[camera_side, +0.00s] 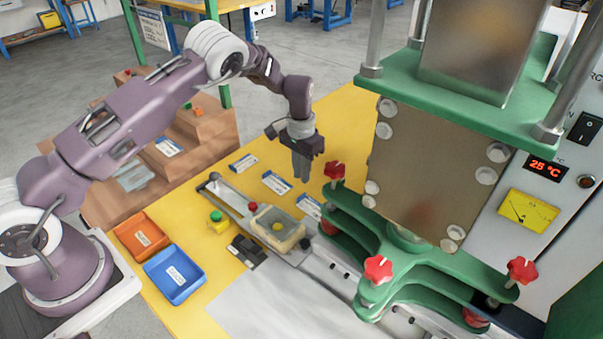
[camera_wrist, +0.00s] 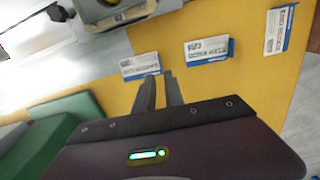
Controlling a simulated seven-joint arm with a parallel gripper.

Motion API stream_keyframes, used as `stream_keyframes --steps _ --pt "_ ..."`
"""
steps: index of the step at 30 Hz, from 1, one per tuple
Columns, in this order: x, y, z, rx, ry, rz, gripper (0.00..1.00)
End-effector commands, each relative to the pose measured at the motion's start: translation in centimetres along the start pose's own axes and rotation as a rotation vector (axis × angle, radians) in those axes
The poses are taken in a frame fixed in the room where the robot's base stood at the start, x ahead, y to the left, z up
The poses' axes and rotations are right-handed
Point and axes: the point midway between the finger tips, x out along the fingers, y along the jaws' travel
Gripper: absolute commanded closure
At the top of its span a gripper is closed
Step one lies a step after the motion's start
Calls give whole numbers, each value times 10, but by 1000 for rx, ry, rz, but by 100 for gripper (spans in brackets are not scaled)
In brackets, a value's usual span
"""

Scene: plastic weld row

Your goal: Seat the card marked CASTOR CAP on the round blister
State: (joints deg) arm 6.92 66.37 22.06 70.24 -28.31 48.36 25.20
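Three white cards with blue edges lie apart on the yellow table: a far one (camera_side: 243,163), a middle one (camera_side: 277,182) and a near one (camera_side: 309,208). In the wrist view they show as a left card (camera_wrist: 140,65), a centre card (camera_wrist: 207,51) and a right card (camera_wrist: 281,30). Their print is too small or blurred to tell which is CASTOR CAP. A pale nest (camera_side: 262,238) on the slide rail holds something clear with a round yellow middle (camera_side: 278,227), perhaps the blister. My gripper (camera_side: 301,180) points down above the table near the cards. Its fingers (camera_wrist: 160,76) are narrowly apart and empty.
The green press (camera_side: 395,255) with red knobs stands close to the right of the cards. An orange bin (camera_side: 141,236) and a blue bin (camera_side: 174,274) sit at left. A green-topped button (camera_side: 217,219) stands beside the rail. Brown steps (camera_side: 180,150) stand behind.

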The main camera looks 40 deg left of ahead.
Motion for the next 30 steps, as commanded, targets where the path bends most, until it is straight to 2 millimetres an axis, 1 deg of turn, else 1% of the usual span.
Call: stream_keyframes --steps 1,5,12,15,19,26,28,30 --pt "7 0 0 5 -5 -2 86" --pt "22 0 1 6 -8 -3 86" --pt "60 -1 1 5 -7 -2 86" --pt "70 -1 1 4 -7 -3 86" --pt "76 -1 1 4 -5 -2 86" --pt "77 -1 1 4 -5 -2 86" --pt "77 -1 1 4 -5 -2 98" --pt "77 -1 1 4 -6 -2 100"
